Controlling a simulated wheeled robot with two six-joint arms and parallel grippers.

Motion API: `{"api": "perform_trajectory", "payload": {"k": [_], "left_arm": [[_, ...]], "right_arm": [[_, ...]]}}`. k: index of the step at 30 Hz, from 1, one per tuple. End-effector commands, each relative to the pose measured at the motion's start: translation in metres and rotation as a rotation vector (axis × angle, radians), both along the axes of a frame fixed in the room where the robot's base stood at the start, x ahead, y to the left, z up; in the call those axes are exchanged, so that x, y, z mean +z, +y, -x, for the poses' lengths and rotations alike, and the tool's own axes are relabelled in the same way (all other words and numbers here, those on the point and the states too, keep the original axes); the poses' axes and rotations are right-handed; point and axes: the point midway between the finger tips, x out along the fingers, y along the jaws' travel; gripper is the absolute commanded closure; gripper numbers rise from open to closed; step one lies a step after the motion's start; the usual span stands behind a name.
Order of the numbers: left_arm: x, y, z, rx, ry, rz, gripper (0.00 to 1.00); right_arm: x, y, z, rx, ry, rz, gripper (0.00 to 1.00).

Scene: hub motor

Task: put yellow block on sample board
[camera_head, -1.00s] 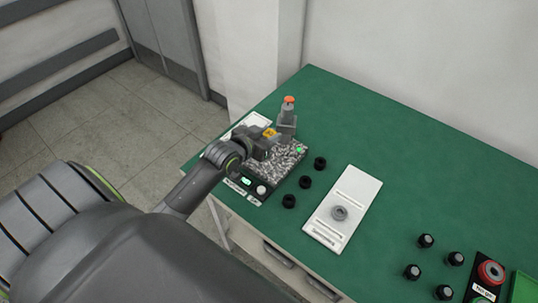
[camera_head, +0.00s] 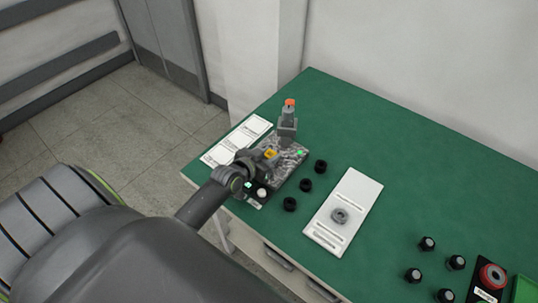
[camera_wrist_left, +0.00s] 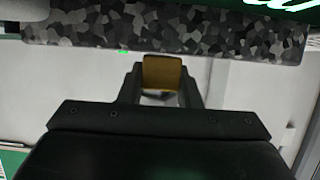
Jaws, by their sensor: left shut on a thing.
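The yellow block (camera_head: 270,154) is held in my left gripper (camera_head: 266,156), which is shut on it over the grey speckled plate of a device at the left of the table. The left wrist view shows the block (camera_wrist_left: 162,73) between the two fingers (camera_wrist_left: 162,85). I cannot tell how high it is above the surface. A white board with printed panels (camera_head: 238,140) lies behind and left of the gripper. A white slotted board (camera_head: 357,195) with a grey ring on it lies to the right. I cannot tell from its look which is the sample board. My right gripper is out of view.
A grey post with an orange top (camera_head: 288,118) stands on the device's far end. Several black knobs (camera_head: 306,185) lie between the device and the slotted board. A red round button (camera_head: 492,275) is at the front right. The green table (camera_head: 420,170) is clear toward the back right.

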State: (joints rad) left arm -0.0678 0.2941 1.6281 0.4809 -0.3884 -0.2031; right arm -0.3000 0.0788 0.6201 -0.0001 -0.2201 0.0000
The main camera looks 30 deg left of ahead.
Motion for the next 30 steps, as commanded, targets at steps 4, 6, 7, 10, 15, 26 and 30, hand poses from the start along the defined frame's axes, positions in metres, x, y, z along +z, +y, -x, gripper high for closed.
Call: {"api": "perform_trajectory", "payload": {"k": [4,6,7,10,15,26,30], "left_arm": [[-0.002,0.0,0.0,0.0,0.0,0.0,0.6],[-0.002,0.0,0.0,0.0,0.0,0.0,0.51],[-0.002,0.0,0.0,0.0,0.0,0.0,0.47],[-0.002,0.0,0.0,0.0,0.0,0.0,0.47],[-0.003,0.0,0.0,0.0,0.0,0.0,0.47],[0.01,0.001,0.031,-0.003,0.0,-0.002,0.47],[0.02,-0.001,0.05,-0.003,0.0,-0.001,0.47]], "right_arm": [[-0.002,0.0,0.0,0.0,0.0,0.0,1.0],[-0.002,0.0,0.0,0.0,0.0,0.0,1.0],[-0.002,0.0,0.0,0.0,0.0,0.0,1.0],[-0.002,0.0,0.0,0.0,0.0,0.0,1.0],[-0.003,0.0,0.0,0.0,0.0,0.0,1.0],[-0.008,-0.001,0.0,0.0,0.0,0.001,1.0],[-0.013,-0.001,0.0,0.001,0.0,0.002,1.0]]}}
